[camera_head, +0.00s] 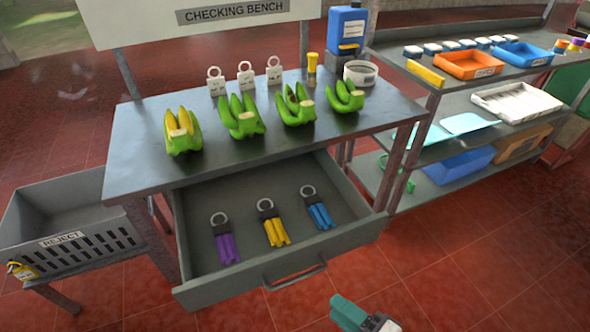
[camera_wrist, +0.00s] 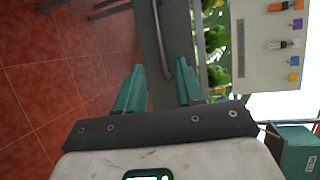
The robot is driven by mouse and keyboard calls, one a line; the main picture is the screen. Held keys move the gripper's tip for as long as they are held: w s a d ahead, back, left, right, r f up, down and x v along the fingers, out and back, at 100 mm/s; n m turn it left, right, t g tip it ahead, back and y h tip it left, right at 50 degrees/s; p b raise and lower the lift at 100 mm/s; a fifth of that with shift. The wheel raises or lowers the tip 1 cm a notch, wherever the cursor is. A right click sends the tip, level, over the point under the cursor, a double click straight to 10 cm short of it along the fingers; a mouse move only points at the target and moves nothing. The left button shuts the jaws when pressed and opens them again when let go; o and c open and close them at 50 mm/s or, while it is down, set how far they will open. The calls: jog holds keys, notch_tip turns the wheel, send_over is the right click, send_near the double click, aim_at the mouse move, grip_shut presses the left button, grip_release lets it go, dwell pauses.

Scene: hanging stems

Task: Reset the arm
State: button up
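My gripper (camera_wrist: 158,82) shows two teal fingers standing apart in the wrist view, with nothing between them. In the head view, part of my gripper (camera_head: 350,312) shows at the bottom edge, in front of the open drawer and apart from it. The rest of the arm is mostly out of frame. The wrist view is turned sideways, with a grey drawer handle (camera_wrist: 182,75) and green bananas (camera_wrist: 216,40) beyond the fingers.
The drawer (camera_head: 190,262) stands open under the checking bench (camera_head: 130,150), holding purple, yellow and blue tagged bundles. Several banana hands line the bench top. A reject crate (camera_head: 30,215) stands left and a shelf rack (camera_head: 430,150) right. Red floor is clear at lower right.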

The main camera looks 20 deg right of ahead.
jog(key=s+f+n+g, duration=0.3)
jog(key=f+n+g, duration=0.3)
jog(key=n, duration=0.4)
jog(key=s+d+r+n+g+h+p, duration=0.1)
jog(key=s+d+n+g+h, duration=0.3)
jog(key=d, duration=0.5)
jog(key=s+g+h, duration=0.2)
jog(key=s+g, duration=0.1)
jog(key=shift+s+r+g+p, duration=0.3)
jog(key=shift+s, duration=0.05)
dwell(5.5)
